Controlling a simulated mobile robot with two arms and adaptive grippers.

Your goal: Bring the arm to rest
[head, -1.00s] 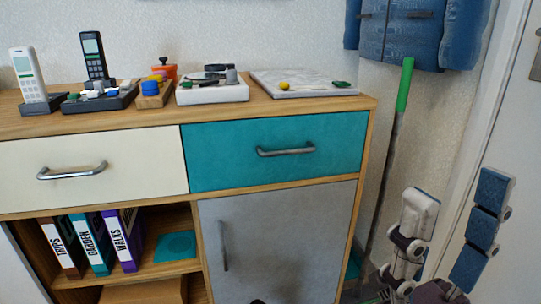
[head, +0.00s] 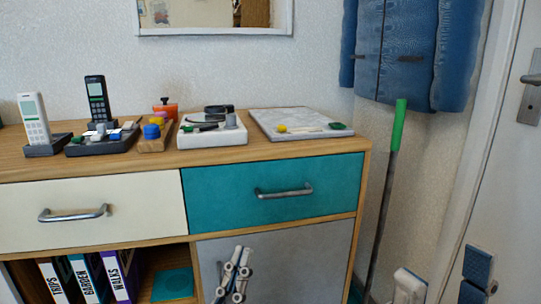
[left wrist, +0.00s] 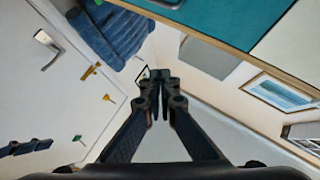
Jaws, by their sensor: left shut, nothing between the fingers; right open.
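My left gripper (head: 240,254) shows at the bottom middle of the head view, in front of the grey cabinet door (head: 290,255). Its fingers are together with nothing between them. In the left wrist view the same gripper (left wrist: 160,78) points ahead, shut and empty. My right gripper (head: 443,278) is at the lower right of the head view, near the room door. Its two fingers stand wide apart and hold nothing; its lower parts are cut off by the frame edge.
The sideboard has a cream drawer (head: 80,213) and a teal drawer (head: 275,192), both shut. Phones, trays and a marble board (head: 298,122) stand on top. A green-handled pole (head: 398,125) leans by the wall below blue padded fabric (head: 410,60). Binders (head: 85,278) stand lower left.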

